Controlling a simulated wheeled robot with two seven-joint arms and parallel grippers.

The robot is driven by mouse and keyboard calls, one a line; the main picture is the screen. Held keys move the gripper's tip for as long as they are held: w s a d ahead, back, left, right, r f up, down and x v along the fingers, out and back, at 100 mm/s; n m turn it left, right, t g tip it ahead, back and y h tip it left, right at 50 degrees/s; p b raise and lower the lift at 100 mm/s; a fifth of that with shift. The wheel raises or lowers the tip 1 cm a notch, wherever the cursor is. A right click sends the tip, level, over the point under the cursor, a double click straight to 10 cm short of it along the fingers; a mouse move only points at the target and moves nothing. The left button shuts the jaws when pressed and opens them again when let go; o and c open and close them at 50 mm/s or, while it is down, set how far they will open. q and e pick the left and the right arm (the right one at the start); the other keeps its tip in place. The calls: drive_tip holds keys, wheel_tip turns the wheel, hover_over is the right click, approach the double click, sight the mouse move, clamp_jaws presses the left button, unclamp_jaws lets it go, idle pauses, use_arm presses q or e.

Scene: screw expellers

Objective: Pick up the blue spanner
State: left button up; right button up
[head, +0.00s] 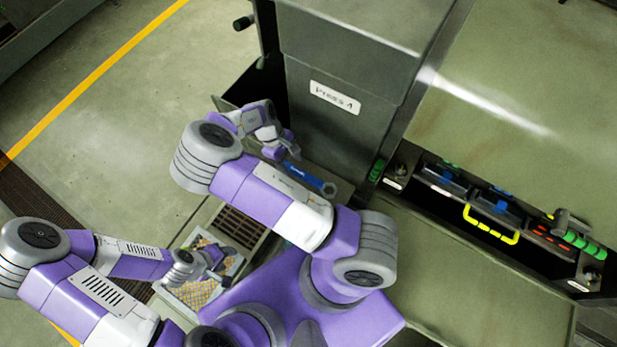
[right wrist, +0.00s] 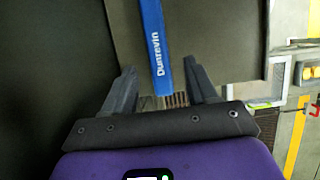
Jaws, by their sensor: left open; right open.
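The blue spanner (head: 308,177) lies on a grey ledge at the foot of the press, with its ring end towards the lower right in the head view. My right gripper (head: 281,151) is open at the upper-left end of the spanner. In the right wrist view the spanner (right wrist: 155,45) shows its handle with white lettering, running between the two open fingers (right wrist: 161,88). I see gaps on both sides of the handle; the height of the fingers above it is unclear. My left gripper (head: 220,260) is open and empty, over a tray, away from the spanner.
The press (head: 345,60) with its label stands just behind the ledge. A floor grate (head: 240,228) and a white-rimmed tray (head: 166,294) with tan contents lie below. A dark panel with a yellow handle (head: 491,229) is at the right. Open floor lies at the left.

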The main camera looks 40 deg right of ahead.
drive_tip(key=shift+b+x, duration=0.3)
drive_tip(key=shift+x, duration=0.5)
drive_tip(key=shift+f, duration=0.3)
drive_tip(key=shift+s, duration=0.1)
clamp_jaws()
